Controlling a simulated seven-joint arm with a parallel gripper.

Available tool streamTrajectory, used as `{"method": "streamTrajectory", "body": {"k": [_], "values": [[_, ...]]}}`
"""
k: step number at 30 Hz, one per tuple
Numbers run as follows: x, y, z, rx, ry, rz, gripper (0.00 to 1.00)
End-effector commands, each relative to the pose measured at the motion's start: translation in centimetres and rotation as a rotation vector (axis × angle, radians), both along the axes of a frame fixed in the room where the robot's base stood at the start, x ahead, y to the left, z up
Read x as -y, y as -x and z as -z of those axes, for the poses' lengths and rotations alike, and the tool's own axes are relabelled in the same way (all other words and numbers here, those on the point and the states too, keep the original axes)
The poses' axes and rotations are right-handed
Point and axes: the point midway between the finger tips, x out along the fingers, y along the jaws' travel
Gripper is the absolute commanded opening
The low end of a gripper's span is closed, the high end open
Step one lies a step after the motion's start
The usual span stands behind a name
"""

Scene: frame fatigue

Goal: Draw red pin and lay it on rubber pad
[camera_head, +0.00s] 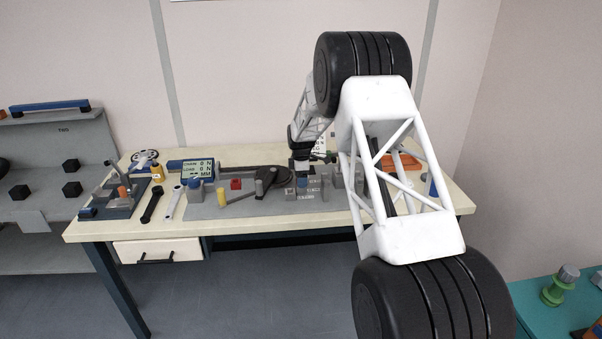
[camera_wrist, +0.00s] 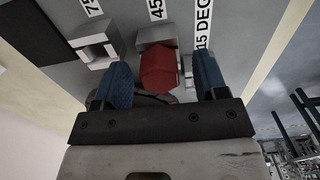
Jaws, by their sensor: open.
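The red pin (camera_wrist: 158,68) shows a red faceted head in the wrist view, at a grey block (camera_wrist: 158,38) by the "45" label. My gripper (camera_wrist: 162,76) is open, with one blue finger on each side of the red head. I cannot tell whether either finger touches it. In the head view my gripper (camera_head: 302,164) is over the labelled grey fixtures at the middle of the bench, and the pin there is hidden. I cannot tell for sure which surface is the rubber pad.
An empty-looking grey block (camera_wrist: 97,48) stands beside the pin's block. On the bench (camera_head: 130,222) are a digital readout (camera_head: 198,169), a yellow-topped piece (camera_head: 222,197), a red block (camera_head: 236,184), a black wrench (camera_head: 152,204) and an orange tray (camera_head: 400,162). A drawer sits below.

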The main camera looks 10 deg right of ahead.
Motion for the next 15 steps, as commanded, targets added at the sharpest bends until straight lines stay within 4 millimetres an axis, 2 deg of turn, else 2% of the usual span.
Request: {"method": "streamTrajectory", "body": {"k": [12, 15], "values": [[0.0, 0.0, 0.51, 0.0, 0.0, 0.0, 0.66], [0.0, 0.0, 0.51, 0.0, 0.0, 0.0, 0.52]]}}
